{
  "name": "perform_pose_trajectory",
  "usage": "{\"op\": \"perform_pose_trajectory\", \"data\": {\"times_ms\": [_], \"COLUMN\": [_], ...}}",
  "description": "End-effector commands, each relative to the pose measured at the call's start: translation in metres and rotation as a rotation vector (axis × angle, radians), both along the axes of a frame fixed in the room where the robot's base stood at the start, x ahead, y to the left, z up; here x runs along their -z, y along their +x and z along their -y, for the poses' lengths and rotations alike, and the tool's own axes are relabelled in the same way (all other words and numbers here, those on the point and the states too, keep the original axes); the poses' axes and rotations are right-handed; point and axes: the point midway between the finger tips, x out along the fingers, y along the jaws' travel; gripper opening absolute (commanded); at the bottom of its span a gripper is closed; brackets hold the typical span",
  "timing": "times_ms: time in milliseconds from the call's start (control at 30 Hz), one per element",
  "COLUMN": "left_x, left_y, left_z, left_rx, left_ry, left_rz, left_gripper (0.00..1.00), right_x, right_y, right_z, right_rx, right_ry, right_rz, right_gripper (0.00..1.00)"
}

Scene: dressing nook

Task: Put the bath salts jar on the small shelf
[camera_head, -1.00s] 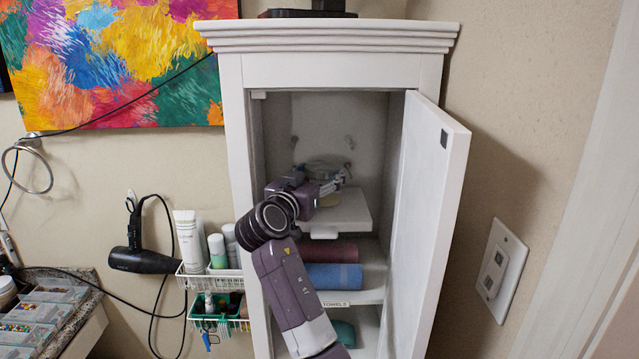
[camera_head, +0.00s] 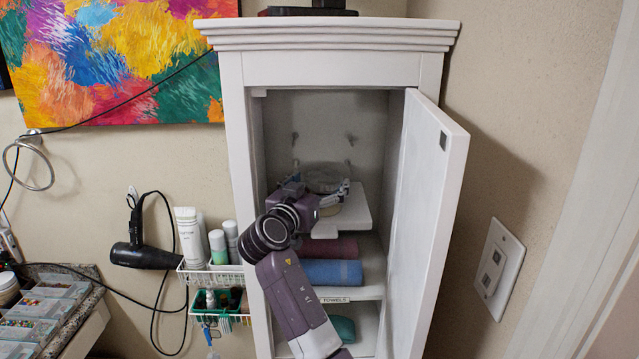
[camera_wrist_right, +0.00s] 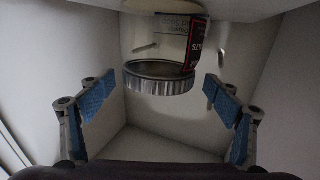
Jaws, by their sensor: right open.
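The bath salts jar (camera_head: 325,176) is a clear jar inside the white cabinet, and it stands on the small white shelf (camera_head: 352,218). My right gripper (camera_head: 318,191) is in front of it, with its arm reaching in from below. In the right wrist view, which looks upside down, the jar (camera_wrist_right: 160,50) shows a silvery ridged lid and a dark and red label. The blue-padded fingers of the right gripper (camera_wrist_right: 160,103) are spread wide to either side and apart from the jar. My left gripper is not in view.
The open cabinet door (camera_head: 432,205) bounds the right side. A red rolled towel (camera_head: 332,246) and a blue one (camera_head: 332,271) lie below the small shelf. A white wire rack (camera_head: 212,277) with bottles hangs at the cabinet's left, near a black hair dryer (camera_head: 145,256).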

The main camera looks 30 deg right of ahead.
Motion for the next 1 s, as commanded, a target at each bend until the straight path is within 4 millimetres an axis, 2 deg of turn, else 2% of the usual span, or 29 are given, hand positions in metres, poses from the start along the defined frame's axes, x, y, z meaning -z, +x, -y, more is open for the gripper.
{"op": "perform_pose_trajectory", "data": {"times_ms": [300, 500, 1000], "left_x": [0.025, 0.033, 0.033], "left_y": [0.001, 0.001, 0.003], "left_z": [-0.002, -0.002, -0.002], "left_rx": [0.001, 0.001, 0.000], "left_ry": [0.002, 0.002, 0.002], "left_rz": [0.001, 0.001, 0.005], "left_gripper": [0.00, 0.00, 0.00], "right_x": [0.005, 0.002, 0.000], "right_y": [-0.026, -0.040, -0.043], "right_z": [-0.038, -0.057, -0.060], "right_rx": [-0.003, -0.002, -0.001], "right_ry": [0.002, 0.001, 0.000], "right_rz": [0.002, 0.002, 0.000], "right_gripper": [0.83, 0.83, 0.83]}}
